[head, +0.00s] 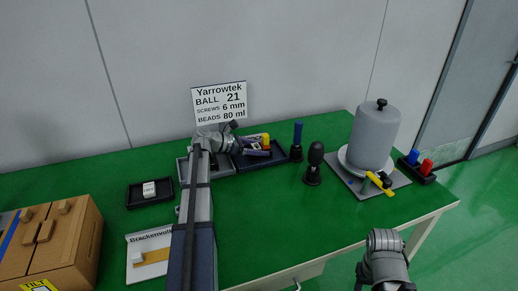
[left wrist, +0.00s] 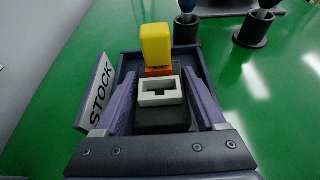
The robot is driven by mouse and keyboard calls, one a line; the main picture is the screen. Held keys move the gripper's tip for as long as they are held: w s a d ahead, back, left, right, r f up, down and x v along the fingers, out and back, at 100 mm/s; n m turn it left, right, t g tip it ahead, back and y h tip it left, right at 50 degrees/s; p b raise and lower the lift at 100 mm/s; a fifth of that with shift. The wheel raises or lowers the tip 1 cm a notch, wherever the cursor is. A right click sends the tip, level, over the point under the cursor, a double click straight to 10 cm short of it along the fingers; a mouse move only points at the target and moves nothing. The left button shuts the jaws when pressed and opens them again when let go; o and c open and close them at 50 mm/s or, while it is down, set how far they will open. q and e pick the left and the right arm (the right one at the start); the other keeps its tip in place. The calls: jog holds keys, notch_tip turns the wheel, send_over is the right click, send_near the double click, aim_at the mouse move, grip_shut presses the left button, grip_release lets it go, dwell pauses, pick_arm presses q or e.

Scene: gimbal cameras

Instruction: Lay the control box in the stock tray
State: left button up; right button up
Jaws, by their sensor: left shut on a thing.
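My left gripper (head: 255,149) is over the dark stock tray (head: 278,161) at the back of the green table. In the left wrist view its two purple fingers (left wrist: 163,98) are shut on a dark box with a pale frame on top, seemingly the control box (left wrist: 160,92). The box is over or in the tray; whether it touches the floor cannot be told. A yellow and orange piece (left wrist: 155,48) is just beyond it. The tray's STOCK label (left wrist: 100,93) is at the left. My right gripper (head: 385,243) is low at the right, its fingers unclear.
A grey tray (head: 184,169) adjoins on the left, and a black tray (head: 134,197) holds a white piece. A blue-topped holder (head: 297,140) and a black knobbed stand (head: 313,165) are right of the stock tray.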

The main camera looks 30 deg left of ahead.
pick_arm(q)
jog(key=shift+f, duration=0.25)
jog(key=o, duration=1.5)
jog(key=p+v, duration=0.2)
jog(key=v, duration=0.4)
jog(key=shift+s+a+r, duration=0.15)
jog(key=shift+r, duration=0.15)
jog(key=shift+s+a+r+p, duration=0.15)
jog(key=shift+s+a+p, duration=0.2)
jog(key=shift+s, duration=0.1)
